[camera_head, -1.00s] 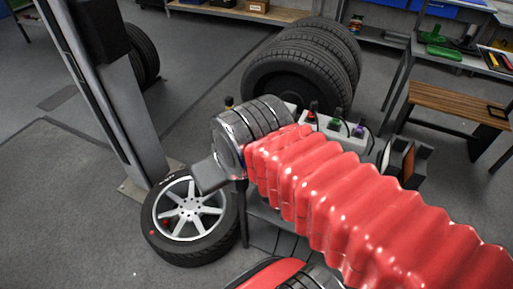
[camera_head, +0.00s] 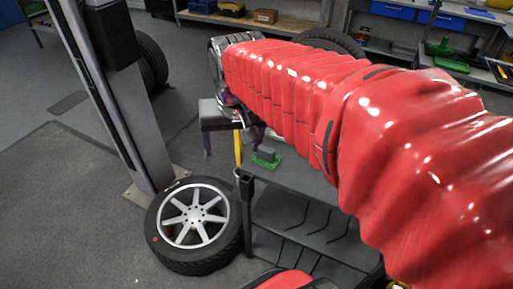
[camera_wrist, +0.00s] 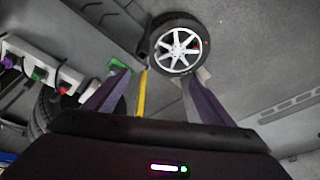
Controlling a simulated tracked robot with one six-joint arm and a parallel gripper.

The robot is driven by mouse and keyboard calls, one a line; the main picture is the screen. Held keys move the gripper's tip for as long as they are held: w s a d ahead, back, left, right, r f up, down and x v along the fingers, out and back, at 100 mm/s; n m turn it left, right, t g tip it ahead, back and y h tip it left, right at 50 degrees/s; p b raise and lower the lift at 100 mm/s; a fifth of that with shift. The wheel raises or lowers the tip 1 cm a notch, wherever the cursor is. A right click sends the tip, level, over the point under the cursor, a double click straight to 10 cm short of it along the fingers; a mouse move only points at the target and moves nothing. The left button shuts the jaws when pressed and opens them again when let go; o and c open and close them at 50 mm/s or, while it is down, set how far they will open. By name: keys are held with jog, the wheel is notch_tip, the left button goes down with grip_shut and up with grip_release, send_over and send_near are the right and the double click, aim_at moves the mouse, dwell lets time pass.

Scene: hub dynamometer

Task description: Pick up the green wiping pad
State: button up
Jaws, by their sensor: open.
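The green wiping pad (camera_head: 265,161) lies on the grey bench top, with a dark grip block on it. In the wrist view the green pad (camera_wrist: 118,64) shows at upper left, partly behind the tip of one finger. My gripper (camera_head: 224,128) is to the left of the pad in the head view, with purple fingers. In the wrist view my gripper (camera_wrist: 156,80) has its fingers wide apart with nothing held between them. The pad is not between the fingers; I cannot tell the exact height gap.
A yellow bar (camera_wrist: 141,95) stands at the bench edge near the pad. A wheel (camera_head: 194,222) lies on the floor beside the bench (camera_head: 300,222). A grey post (camera_head: 118,110) rises at left. Bottles in a holder (camera_wrist: 70,78) show in the wrist view.

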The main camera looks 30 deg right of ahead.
jog(key=w+d+f+m+g, duration=0.2)
jog(key=w+d+f+m, duration=0.15)
jog(key=w+d, duration=0.5)
jog(key=m+g, duration=0.2)
jog(key=m, duration=0.2)
send_over(266, 148)
notch_tip(266, 148, down, 6)
jog(key=shift+s+a+r+y, duration=0.15)
jog(key=shift+y, duration=0.15)
jog(key=shift+f, duration=4.3)
jog(key=shift+f, duration=2.6)
jog(key=c, duration=1.2)
